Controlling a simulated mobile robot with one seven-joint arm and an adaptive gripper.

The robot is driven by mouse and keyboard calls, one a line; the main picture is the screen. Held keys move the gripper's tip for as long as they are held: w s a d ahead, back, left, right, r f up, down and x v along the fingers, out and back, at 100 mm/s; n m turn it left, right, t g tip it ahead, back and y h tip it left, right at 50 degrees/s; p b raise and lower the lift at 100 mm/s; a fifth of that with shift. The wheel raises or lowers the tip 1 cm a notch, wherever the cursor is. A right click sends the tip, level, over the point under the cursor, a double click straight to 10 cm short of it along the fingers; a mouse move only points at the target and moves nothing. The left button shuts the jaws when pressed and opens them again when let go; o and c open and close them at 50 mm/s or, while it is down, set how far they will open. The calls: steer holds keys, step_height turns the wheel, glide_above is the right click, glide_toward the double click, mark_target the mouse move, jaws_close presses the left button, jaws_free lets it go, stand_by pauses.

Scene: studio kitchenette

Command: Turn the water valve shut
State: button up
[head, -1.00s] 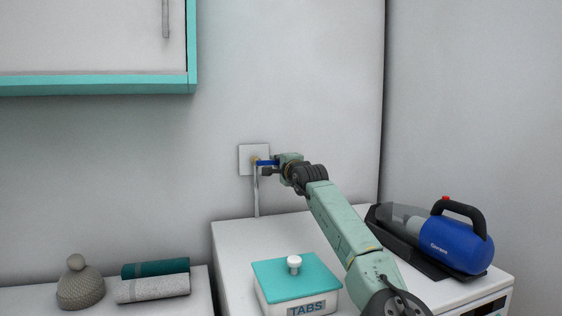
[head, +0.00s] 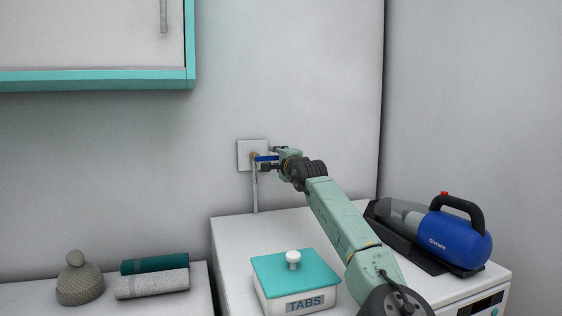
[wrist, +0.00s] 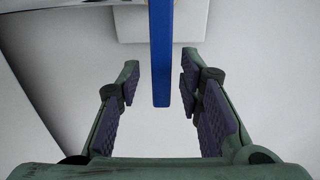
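The water valve is on a pale square wall plate (head: 244,148). It has a brass-coloured body (head: 254,156) and a blue lever (head: 266,158) that points sideways to the right, roughly level. A grey pipe (head: 255,190) runs down from it. My gripper (head: 271,159) is at the lever's free end, coming from the right. In the wrist view the blue lever (wrist: 161,60) reaches in between the two fingers of my gripper (wrist: 160,80). The fingers stand apart, with a gap on each side of the lever. I see no contact.
A white appliance (head: 235,240) stands below the valve. On it are a teal-lidded TABS box (head: 300,272) and a blue handheld vacuum (head: 455,240) in a dark holder. Rolled towels (head: 155,285) and a knitted hat (head: 80,280) lie at left. A wall cabinet (head: 90,80) hangs upper left.

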steer(key=v, duration=1.2)
